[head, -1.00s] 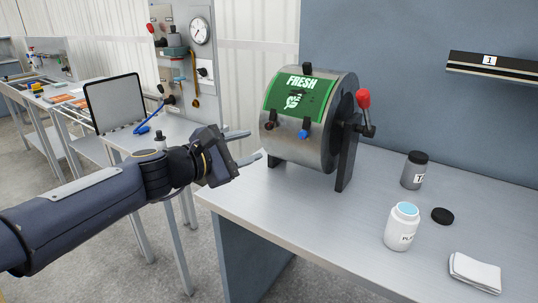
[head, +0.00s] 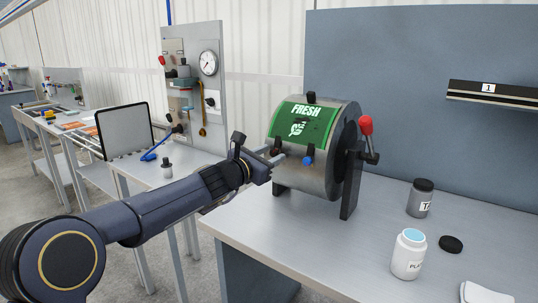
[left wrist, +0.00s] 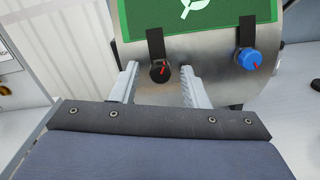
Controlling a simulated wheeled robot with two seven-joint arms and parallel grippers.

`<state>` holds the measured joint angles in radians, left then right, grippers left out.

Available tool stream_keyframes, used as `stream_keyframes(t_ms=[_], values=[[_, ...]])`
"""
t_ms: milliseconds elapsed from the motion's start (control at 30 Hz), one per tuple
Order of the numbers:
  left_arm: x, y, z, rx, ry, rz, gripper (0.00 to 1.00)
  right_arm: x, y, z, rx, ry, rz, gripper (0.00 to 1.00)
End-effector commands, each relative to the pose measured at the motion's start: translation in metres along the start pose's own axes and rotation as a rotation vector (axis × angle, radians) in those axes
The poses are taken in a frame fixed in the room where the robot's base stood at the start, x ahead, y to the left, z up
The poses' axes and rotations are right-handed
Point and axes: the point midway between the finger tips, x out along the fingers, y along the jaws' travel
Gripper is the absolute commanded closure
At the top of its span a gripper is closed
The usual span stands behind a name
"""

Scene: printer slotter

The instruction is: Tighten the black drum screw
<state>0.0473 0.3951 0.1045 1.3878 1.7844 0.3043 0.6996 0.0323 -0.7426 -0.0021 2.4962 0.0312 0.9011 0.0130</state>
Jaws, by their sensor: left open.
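The black drum screw (left wrist: 158,75), with a red mark on its face, sits on the lower front of the silver drum (head: 292,174) below the green FRESH sheet (head: 310,120). My left gripper (head: 279,156) is at the drum's left front. In the left wrist view its two fingers (left wrist: 160,72) are open, one on each side of the black screw, with gaps visible and no contact. In the head view the fingers partly cover the screw. A blue screw (left wrist: 248,59), also with a red mark, is to the right. My right gripper is not in view.
A red-knobbed crank (head: 366,126) is on the drum's right side. A dark-lidded jar (head: 420,200), an open white jar (head: 408,257), a black lid (head: 451,244) and a white cloth (head: 484,293) are on the right of the table (head: 330,262). The table's front centre is clear.

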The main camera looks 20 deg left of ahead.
Motion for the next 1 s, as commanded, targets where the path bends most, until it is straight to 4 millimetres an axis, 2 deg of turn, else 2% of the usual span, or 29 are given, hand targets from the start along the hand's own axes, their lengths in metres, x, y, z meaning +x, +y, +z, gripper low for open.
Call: stream_keyframes(t_ms=[200,500,533,767,1000], values=[[0.0004,-0.0002,-0.0003,0.001,0.0,0.0,0.59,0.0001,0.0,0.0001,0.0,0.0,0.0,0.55],[0.0002,-0.0003,-0.0003,0.001,0.0,0.0,0.98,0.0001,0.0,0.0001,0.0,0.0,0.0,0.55],[0.0002,-0.0003,-0.0003,0.001,0.0,-0.001,1.0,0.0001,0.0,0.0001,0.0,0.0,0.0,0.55],[0.0001,-0.0003,-0.0007,0.016,0.0,-0.002,1.0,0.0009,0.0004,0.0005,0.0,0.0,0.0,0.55],[0.0001,-0.0002,-0.0017,0.114,0.001,-0.013,1.0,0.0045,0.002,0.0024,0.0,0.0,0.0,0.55]])
